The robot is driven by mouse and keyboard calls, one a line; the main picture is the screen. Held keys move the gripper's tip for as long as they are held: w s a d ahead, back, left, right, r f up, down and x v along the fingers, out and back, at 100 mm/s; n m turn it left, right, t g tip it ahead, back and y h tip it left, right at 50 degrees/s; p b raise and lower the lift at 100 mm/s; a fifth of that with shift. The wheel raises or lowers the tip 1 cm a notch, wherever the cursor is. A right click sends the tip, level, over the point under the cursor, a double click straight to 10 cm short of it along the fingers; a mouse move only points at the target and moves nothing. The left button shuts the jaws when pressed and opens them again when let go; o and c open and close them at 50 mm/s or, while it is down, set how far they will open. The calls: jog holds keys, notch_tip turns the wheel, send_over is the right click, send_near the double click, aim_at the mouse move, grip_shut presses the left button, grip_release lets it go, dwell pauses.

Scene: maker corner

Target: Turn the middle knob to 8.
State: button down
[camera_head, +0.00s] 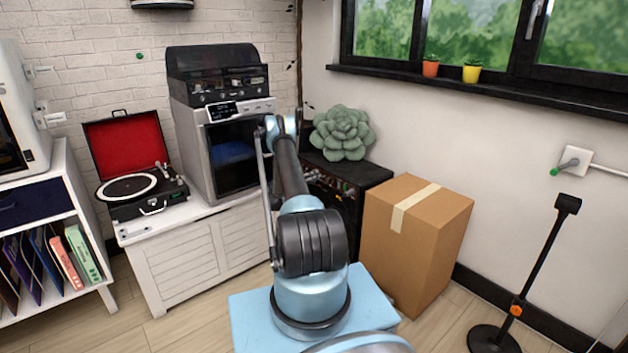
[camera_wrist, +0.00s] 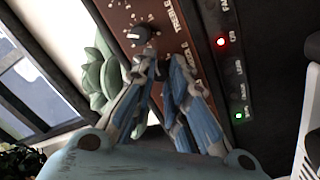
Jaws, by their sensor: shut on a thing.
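The black amplifier (camera_head: 372,180) stands between the white cabinet and the cardboard box, its front partly hidden by my arm. In the wrist view its brown control panel (camera_wrist: 172,16) runs at a slant. A dark knob (camera_wrist: 142,33) with a pale pointer shows near the word TREBLE. My gripper (camera_wrist: 165,65) is at the panel, just below that knob in the picture, with its fingertips close together on a knob. The gripped knob is hidden by the fingers, so its pointer and number cannot be read.
A green succulent (camera_head: 342,134) sits on the amplifier. A cardboard box (camera_head: 410,240) stands close on its right. A silver machine (camera_head: 225,150) and a record player (camera_head: 140,190) are on the white cabinet (camera_head: 185,265). A red light (camera_wrist: 221,42) glows beside the panel.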

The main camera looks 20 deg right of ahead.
jog(key=shift+w+a, duration=0.1)
jog(key=shift+w, duration=0.05)
jog(key=c, duration=1.8)
grip_release()
jog(key=v, duration=1.2)
jog(key=shift+f, duration=0.1)
